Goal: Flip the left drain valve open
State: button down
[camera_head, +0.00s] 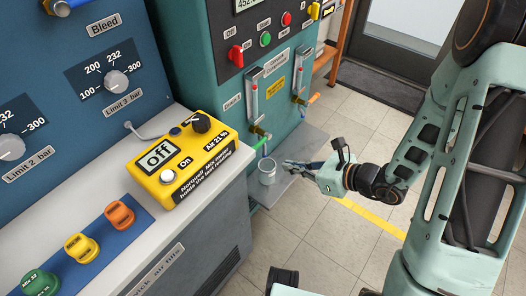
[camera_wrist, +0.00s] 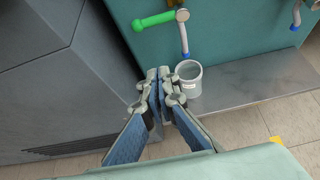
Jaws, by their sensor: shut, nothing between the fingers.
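The left drain valve has a green handle (camera_head: 263,141) on a brass body, low on the teal cabinet. In the wrist view the green handle (camera_wrist: 155,20) points left from its pivot, roughly level, above a downward spout with a blue tip. A grey cup (camera_head: 267,173) stands below the spout on a ledge; it also shows in the wrist view (camera_wrist: 188,84). My gripper (camera_head: 287,165) is shut and empty, just right of the cup in the head view. In the wrist view its fingertips (camera_wrist: 158,74) are together, below the green handle and left of the cup, apart from the handle.
A second drain valve with an orange handle (camera_head: 313,98) is to the right. Two sight tubes (camera_head: 254,95) rise above the valves. The grey bench (camera_head: 215,215) with a yellow control box (camera_head: 180,160) stands at left. Open floor (camera_head: 320,225) lies in front.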

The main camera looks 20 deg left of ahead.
aim_at(260, 143)
jog(key=b+x, duration=0.3)
jog(key=x, duration=0.7)
jog(key=shift+w+a+r, duration=0.1)
jog(key=shift+a+r, duration=0.1)
jog(key=shift+r, duration=0.8)
jog(key=shift+a+r, duration=0.15)
jog(key=shift+r, duration=0.85)
